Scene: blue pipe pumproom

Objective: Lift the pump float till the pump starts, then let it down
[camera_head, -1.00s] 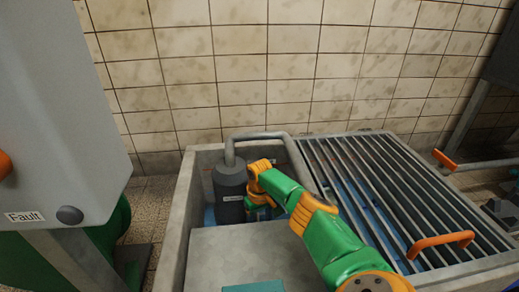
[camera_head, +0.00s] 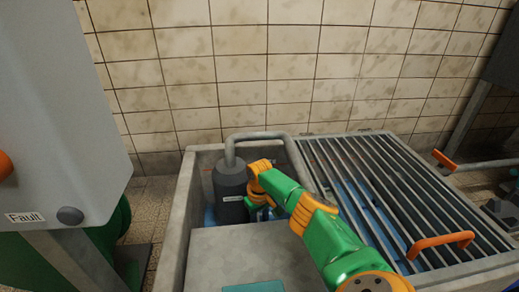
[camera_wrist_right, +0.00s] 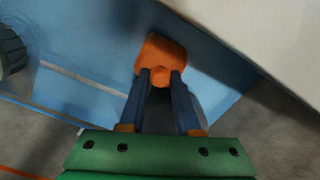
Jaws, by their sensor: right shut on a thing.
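The pump (camera_head: 230,190) is a dark grey cylinder standing in the left, open part of a concrete pit. A grey pipe leaves its top. My right arm reaches down into the pit beside the pump, and its gripper (camera_head: 263,213) is partly hidden by the wrist. In the right wrist view, my right gripper (camera_wrist_right: 161,78) is shut on the orange pump float (camera_wrist_right: 161,57), with a finger on each side. Blue water lies around the float. I cannot tell the float's exact height above the water. My left gripper is out of view.
A grating (camera_head: 395,195) with an orange handle (camera_head: 441,241) covers the right of the pit. A flat grey cover (camera_head: 250,258) lies at the front left. A grey cabinet (camera_head: 60,110) labelled Fault stands at the left. The tiled wall closes the back.

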